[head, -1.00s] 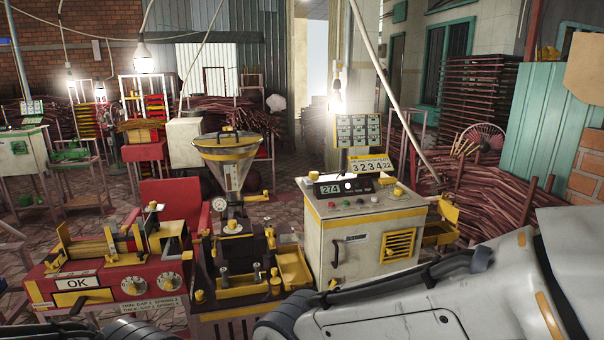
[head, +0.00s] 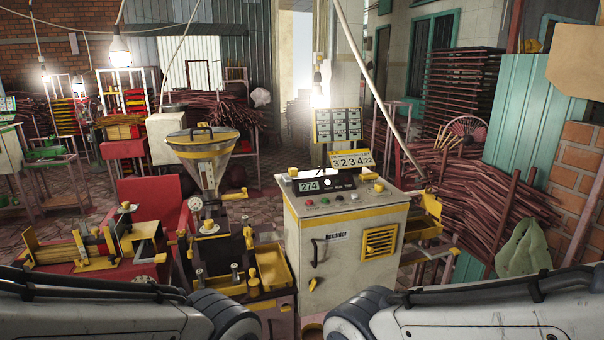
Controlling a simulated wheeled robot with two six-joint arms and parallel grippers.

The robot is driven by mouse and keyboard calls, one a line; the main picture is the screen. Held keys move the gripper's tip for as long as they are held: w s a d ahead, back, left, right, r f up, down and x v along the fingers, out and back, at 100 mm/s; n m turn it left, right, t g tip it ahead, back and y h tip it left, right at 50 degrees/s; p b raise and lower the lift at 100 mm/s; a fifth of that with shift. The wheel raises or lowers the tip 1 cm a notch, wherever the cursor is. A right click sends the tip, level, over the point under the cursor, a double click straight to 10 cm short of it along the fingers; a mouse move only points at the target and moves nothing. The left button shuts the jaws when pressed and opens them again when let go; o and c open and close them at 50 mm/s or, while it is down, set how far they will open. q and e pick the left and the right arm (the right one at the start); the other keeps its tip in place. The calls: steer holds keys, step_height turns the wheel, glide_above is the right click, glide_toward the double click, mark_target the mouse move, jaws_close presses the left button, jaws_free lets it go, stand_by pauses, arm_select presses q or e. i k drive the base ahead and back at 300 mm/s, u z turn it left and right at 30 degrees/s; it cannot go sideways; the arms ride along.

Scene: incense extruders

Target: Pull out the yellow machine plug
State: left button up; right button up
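The yellow-trimmed machine with a cone hopper (head: 203,150) stands left of centre, with a round gauge and a dark body carrying yellow trays and knobs. To its right is a cream cabinet (head: 345,275) with a yellow-edged top, a yellow vent, a dark handle and a display reading 274. I cannot make out a plug or its cable on either one. My left and right forearms cross the bottom of the head view from either side. Both of my grippers are out of view.
A red machine with yellow fittings (head: 85,245) is at left, its lower part hidden by my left arm. A red chair (head: 155,200) stands behind it. Incense bundles (head: 478,215) and a green cloth (head: 524,248) are at right. Tiled floor shows around the machines.

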mark_target(293, 172)
steer(key=z, duration=0.35)
steer(key=k, duration=0.85)
steer(key=z, duration=0.6)
steer(key=k, duration=0.5)
steer(key=z, duration=0.3)
steer(key=i, duration=2.45)
steer(key=u, duration=1.2)
steer(key=i, duration=0.75)
steer(key=u, duration=1.15)
steer(key=i, duration=0.35)
steer(key=u, duration=0.3)
